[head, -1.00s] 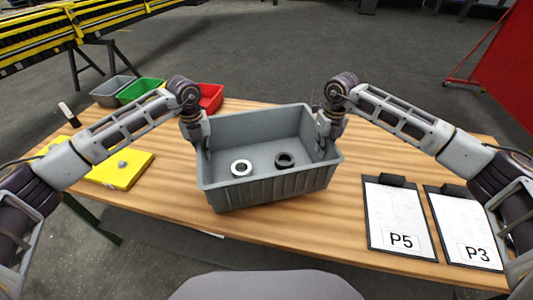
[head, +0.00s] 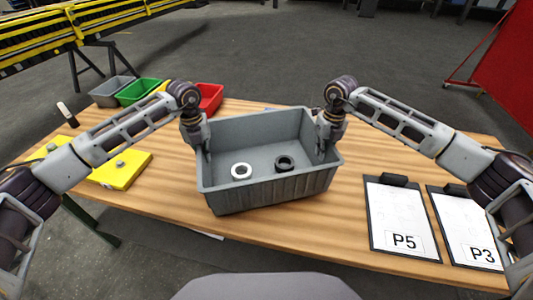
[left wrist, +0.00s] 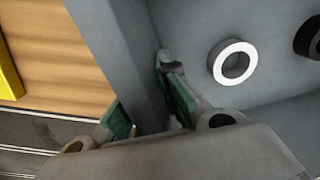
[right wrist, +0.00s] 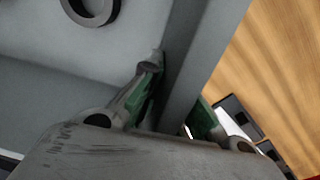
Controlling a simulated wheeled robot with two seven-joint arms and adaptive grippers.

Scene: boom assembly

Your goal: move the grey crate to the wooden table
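The grey crate (head: 268,188) stands on the wooden table (head: 365,158), near its front edge. A white ring (head: 241,171) and a black ring (head: 284,162) lie on the crate's floor. My left gripper (head: 203,150) straddles the crate's left wall, one finger inside and one outside. In the left wrist view its green pads stand apart from the wall (left wrist: 112,50). My right gripper (head: 325,148) straddles the right wall in the same way. In the right wrist view its pads also look spread around the wall (right wrist: 195,65). Both grippers look open.
Grey (head: 112,91), green (head: 138,91) and red (head: 209,97) bins stand at the back left. A yellow plate (head: 121,169) lies at left. Clipboards marked P5 (head: 402,217) and P3 (head: 467,225) lie at right. Bare wood surrounds the crate.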

